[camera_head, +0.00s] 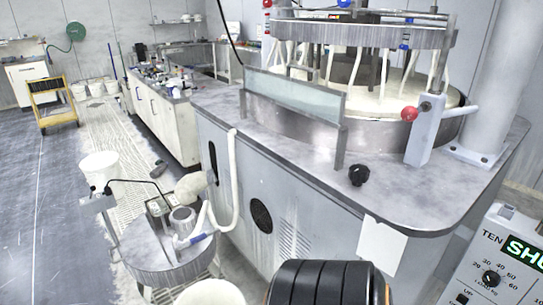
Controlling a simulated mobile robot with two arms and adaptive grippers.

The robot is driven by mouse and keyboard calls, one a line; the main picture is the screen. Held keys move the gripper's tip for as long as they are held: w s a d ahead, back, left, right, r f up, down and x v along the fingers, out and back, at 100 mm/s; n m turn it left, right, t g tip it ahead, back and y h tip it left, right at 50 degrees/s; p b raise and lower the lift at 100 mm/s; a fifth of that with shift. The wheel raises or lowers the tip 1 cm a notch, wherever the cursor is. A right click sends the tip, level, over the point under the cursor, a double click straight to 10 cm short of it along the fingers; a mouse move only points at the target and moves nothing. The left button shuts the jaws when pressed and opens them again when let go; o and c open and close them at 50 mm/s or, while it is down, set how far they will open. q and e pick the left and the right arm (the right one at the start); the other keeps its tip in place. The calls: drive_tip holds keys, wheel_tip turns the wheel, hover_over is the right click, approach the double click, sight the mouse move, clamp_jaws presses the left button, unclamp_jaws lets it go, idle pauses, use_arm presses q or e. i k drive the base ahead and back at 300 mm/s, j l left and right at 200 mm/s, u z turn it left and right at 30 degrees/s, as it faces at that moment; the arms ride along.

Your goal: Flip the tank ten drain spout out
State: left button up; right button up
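The control panel (499,262) at the lower right is marked TEN and has a knob and a lit green display, cut off by the picture's edge. The polishing machine (300,205) beside it has a round steel basin (290,122) on its grey top. A white curved pipe (234,175) hangs down the machine's left side and bends toward a small round tank (165,258) at the lower left. I cannot tell for certain which part is the drain spout. Neither of my grippers is in view.
A red ball-ended lever (409,114) and a black knob (359,175) are on the machine top. A white bucket (100,168) stands near the small tank. A cluttered bench (160,115) and a yellow cart (55,102) are farther back. The floor at left is open.

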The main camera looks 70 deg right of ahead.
sight(192, 242)
drive_tip(key=z, duration=1.7)
